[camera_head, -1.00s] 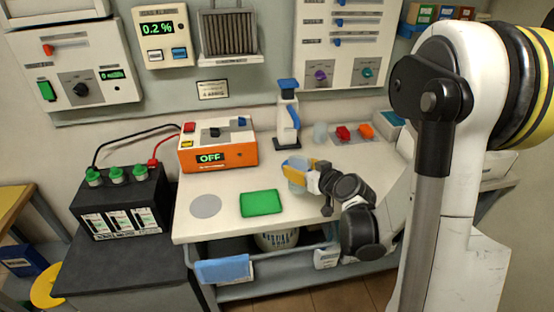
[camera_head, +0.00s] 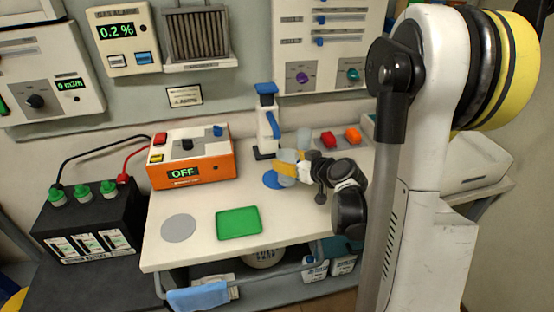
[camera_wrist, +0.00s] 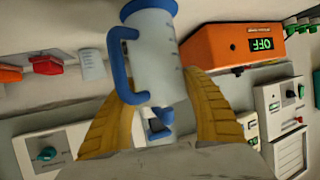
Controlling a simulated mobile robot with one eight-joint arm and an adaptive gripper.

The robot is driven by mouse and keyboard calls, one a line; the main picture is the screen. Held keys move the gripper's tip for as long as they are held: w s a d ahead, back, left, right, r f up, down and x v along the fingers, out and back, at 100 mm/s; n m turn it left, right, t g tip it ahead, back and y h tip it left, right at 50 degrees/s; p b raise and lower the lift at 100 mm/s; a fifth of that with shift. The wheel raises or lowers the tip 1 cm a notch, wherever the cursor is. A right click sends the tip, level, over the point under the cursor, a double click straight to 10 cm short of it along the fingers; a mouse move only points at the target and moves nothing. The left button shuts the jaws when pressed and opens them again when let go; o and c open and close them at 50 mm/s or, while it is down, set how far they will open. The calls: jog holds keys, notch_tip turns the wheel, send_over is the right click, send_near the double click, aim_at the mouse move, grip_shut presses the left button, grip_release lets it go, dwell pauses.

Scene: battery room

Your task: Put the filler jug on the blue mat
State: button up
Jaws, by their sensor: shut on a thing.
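The filler jug (camera_head: 287,166) is pale and translucent; in the wrist view (camera_wrist: 155,65) it shows a blue rim and a blue handle. My gripper (camera_head: 287,170) is shut on the jug, with a yellow finger on each side of it in the wrist view (camera_wrist: 158,100).
A blue-and-white stand (camera_head: 268,125) and a clear beaker (camera_head: 304,139) are close behind the jug. Red and orange items (camera_head: 338,138) lie to the right. An orange charger (camera_head: 190,157), grey disc (camera_head: 178,228) and green tray (camera_head: 239,222) are left.

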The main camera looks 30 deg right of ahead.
aim_at(282, 152)
jog(key=w, duration=0.5)
jog(key=shift+w+a+b, duration=0.2)
jog(key=shift+w+b, duration=0.05)
jog(key=shift+b, duration=0.1)
jog(key=shift+w+f+b, duration=0.2)
jog(key=shift+f+b, duration=0.8)
jog(key=shift+f, duration=0.8)
jog(key=shift+f, duration=0.2)
jog(key=o, duration=1.2)
jog(key=shift+c, duration=0.2)
jog(key=shift+r, duration=0.15)
